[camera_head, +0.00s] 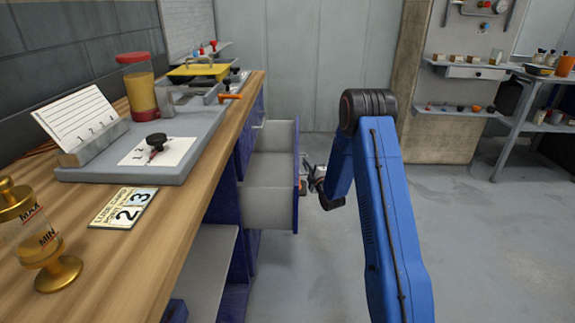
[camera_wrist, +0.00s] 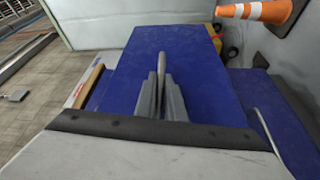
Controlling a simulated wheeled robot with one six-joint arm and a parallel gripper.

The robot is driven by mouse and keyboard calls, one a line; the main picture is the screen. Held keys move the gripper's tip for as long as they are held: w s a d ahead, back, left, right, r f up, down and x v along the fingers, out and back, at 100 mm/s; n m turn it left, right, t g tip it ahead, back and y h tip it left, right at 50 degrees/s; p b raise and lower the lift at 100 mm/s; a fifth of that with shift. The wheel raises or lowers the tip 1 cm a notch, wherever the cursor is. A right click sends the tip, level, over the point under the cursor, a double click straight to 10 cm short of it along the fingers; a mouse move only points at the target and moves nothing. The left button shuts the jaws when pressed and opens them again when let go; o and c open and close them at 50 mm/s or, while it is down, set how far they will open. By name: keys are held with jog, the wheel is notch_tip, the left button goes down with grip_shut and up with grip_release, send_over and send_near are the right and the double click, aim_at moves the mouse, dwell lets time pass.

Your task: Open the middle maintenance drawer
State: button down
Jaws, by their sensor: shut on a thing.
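The drawer (camera_head: 268,206) stands pulled out from the blue workbench, with pale grey walls and a blue front. Its inside looks empty in the head view. My gripper (camera_head: 309,182) is at the outer face of the drawer front. In the wrist view the blue drawer front (camera_wrist: 205,65) fills the middle, and my gripper (camera_wrist: 163,88) is shut on the grey bar handle (camera_wrist: 161,60). The fingers hide part of the handle.
The wooden bench top (camera_head: 150,228) carries a grey tray (camera_head: 200,140), a yellow-filled jar (camera_head: 141,88) and a brass-capped glass vessel (camera_head: 38,240). An orange-and-white cone (camera_wrist: 262,12) shows in the wrist view. The grey floor (camera_head: 490,240) to the right is clear. Shelves stand at the back right.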

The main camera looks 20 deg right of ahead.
jog(key=s+d, duration=0.3)
jog(key=d, duration=0.7)
jog(key=shift+s, duration=0.15)
jog(key=shift+f, duration=0.1)
jog(key=c, duration=1.8)
grip_release()
jog(key=shift+c, duration=0.2)
jog(key=shift+s, duration=0.1)
jog(key=s+d+f, duration=0.1)
jog(key=s, duration=1.6)
jog(key=shift+f, duration=0.1)
